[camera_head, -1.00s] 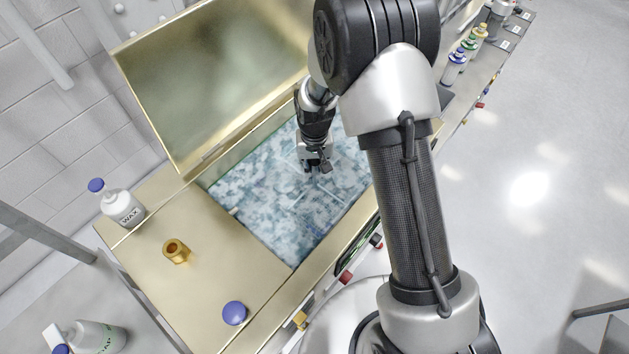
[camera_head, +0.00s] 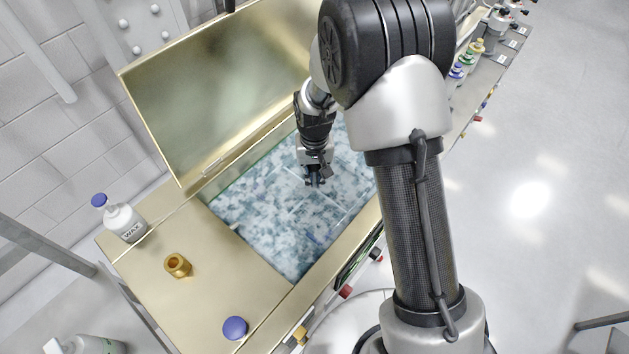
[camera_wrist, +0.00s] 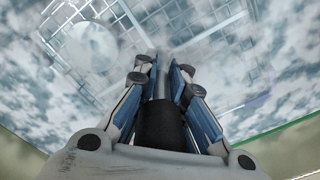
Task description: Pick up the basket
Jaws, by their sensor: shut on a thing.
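My gripper (camera_head: 315,180) points down into the open tank, low over its cloudy blue-white liquid. In the wrist view, my gripper (camera_wrist: 165,68) is shut on a grey bar between its fingertips, which appears to be the basket's handle. The wire basket (camera_wrist: 205,22) shows as a pale mesh spreading around and beyond the fingers, blurred by the liquid pattern. In the head view only faint straight lines of the basket (camera_head: 322,198) show at the surface. Whether it is clear of the tank bottom cannot be told.
The tank's brass lid (camera_head: 225,85) stands open behind. A wax bottle (camera_head: 125,220), a brass fitting (camera_head: 177,265) and a blue round cap (camera_head: 235,328) are on the left ledge. Several coloured bottles (camera_head: 467,58) stand at the far right.

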